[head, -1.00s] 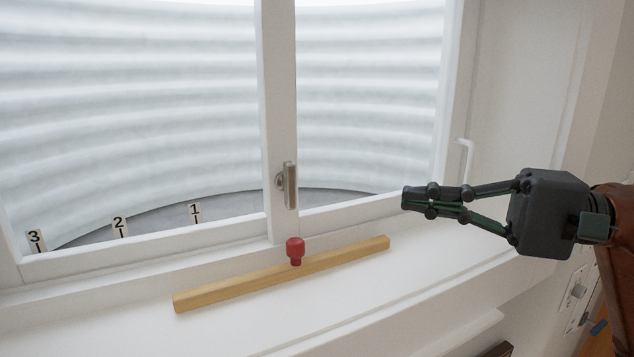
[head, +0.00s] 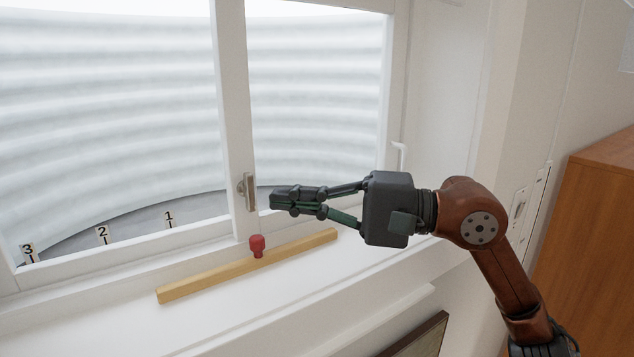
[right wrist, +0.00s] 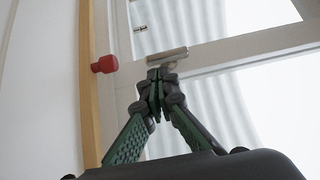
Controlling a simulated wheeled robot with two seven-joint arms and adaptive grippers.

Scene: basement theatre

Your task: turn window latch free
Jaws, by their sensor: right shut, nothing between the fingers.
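The window latch (head: 249,191) is a small metal handle standing upright on the white middle post of the window. In the right wrist view the latch (right wrist: 167,55) shows just beyond my fingertips. My right gripper (head: 274,199) is shut and empty, its fingertips close to the right of the latch in the head view. I cannot tell whether they touch it; a small gap shows in the head view. The right wrist view shows the closed fingertips (right wrist: 157,75). My left gripper is not in view.
A wooden bar (head: 246,265) lies on the white sill below the window, with a red knob (head: 257,245) at its middle. Number tags (head: 169,219) stand outside the glass. A white handle (head: 401,155) is on the right frame. A wooden cabinet (head: 590,240) stands at the right.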

